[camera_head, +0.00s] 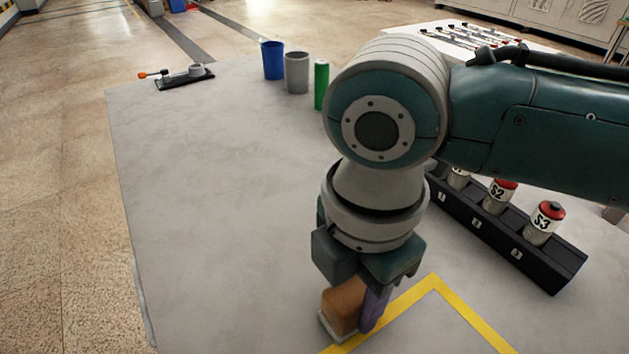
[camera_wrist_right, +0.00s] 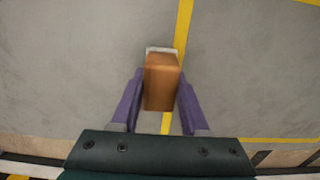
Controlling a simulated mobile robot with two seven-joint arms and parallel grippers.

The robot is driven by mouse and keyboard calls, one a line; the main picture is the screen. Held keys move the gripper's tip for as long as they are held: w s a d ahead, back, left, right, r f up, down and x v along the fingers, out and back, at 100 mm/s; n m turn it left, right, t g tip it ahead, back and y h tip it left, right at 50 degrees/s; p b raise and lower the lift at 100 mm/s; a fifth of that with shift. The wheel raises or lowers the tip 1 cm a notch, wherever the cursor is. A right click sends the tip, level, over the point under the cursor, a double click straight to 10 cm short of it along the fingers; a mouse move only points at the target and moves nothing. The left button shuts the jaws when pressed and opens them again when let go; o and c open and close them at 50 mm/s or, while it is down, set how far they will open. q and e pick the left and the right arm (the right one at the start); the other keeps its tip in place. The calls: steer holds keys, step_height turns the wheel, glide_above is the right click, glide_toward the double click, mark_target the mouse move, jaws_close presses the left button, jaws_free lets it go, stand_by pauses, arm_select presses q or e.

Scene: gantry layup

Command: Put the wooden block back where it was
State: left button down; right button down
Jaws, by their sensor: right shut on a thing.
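The wooden block (camera_head: 342,304) is orange-brown and sits between the purple fingers of my right gripper (camera_head: 356,309) at the bottom middle of the head view. In the right wrist view the block (camera_wrist_right: 161,88) is between both fingers of my right gripper (camera_wrist_right: 161,80), which is shut on it. A thin pale piece (camera_wrist_right: 161,50) shows at the block's far edge. The block is low over the grey table at a yellow tape line (camera_head: 436,285); I cannot tell whether it touches. My left gripper is not in view.
A black rack (camera_head: 520,249) with red-topped containers such as S3 (camera_head: 545,222) stands at right, partly behind my arm. A blue cup (camera_head: 272,60), grey cup (camera_head: 297,73) and green cylinder (camera_head: 321,85) stand at the back. A dark fixture (camera_head: 185,78) lies back left. The table's left middle is clear.

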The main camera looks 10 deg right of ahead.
steer(key=shift+f, duration=0.2)
steer(key=shift+c, duration=2)
jaws_free()
steer(key=shift+r, duration=0.1)
